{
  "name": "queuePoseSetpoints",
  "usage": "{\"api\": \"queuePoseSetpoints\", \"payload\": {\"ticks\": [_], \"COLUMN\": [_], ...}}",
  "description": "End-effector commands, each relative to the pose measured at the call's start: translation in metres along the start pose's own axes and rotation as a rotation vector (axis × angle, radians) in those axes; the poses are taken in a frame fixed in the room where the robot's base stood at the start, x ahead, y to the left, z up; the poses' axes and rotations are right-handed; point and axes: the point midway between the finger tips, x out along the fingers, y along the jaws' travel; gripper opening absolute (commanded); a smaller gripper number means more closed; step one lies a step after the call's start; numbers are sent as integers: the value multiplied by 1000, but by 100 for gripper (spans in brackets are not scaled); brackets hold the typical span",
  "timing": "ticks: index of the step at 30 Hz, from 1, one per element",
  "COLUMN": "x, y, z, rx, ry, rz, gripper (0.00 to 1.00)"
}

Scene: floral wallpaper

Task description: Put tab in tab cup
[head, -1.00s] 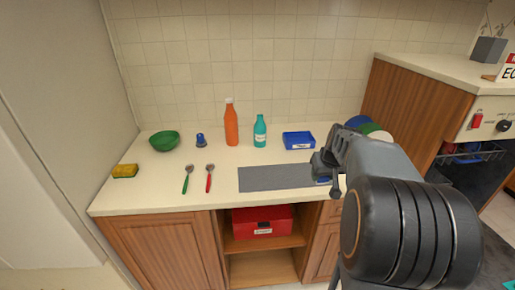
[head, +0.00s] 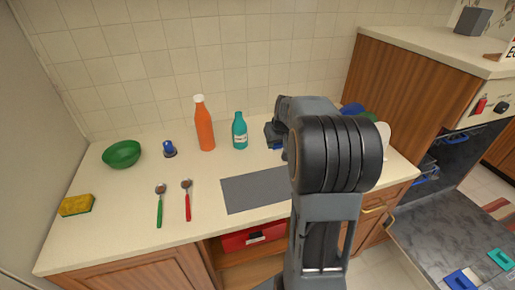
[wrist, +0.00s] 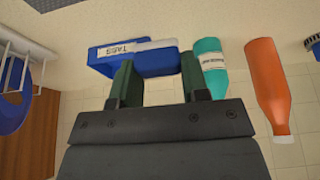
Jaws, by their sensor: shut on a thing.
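My gripper (wrist: 158,60) is shut on a blue and white tab (wrist: 155,66), held between its two dark green fingers in the wrist view. The blue tab cup (wrist: 103,66), with a white "TABS" label, shows just behind and left of the tab, partly covered by it. I cannot tell whether the tab touches the cup or is over it. In the head view my gripper (head: 276,133) is at the back of the counter, right of the teal bottle. My arm hides the tab and most of the cup there.
The teal bottle (head: 240,131) stands close left of my gripper, with an orange bottle (head: 205,128) beyond. A grey mat (head: 255,190) lies in front. Spoons, a green bowl (head: 122,154) and a sponge (head: 77,205) are farther left. An open dishwasher door (head: 440,245) is at right.

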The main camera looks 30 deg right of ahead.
Motion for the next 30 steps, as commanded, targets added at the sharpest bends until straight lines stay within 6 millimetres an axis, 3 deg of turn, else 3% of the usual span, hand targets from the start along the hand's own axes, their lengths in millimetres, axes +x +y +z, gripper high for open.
{"api": "queuePoseSetpoints", "payload": {"ticks": [4,12,24,30], "x": [29,81,105,128], "y": [-8,-15,-18,-18], "z": [-30,-45,-52,-42], "rx": [-1,-2,-3,-3], "ry": [-5,-2,-2,-2], "rz": [-3,-2,-2,-2], "gripper": [19,19,19,19]}}
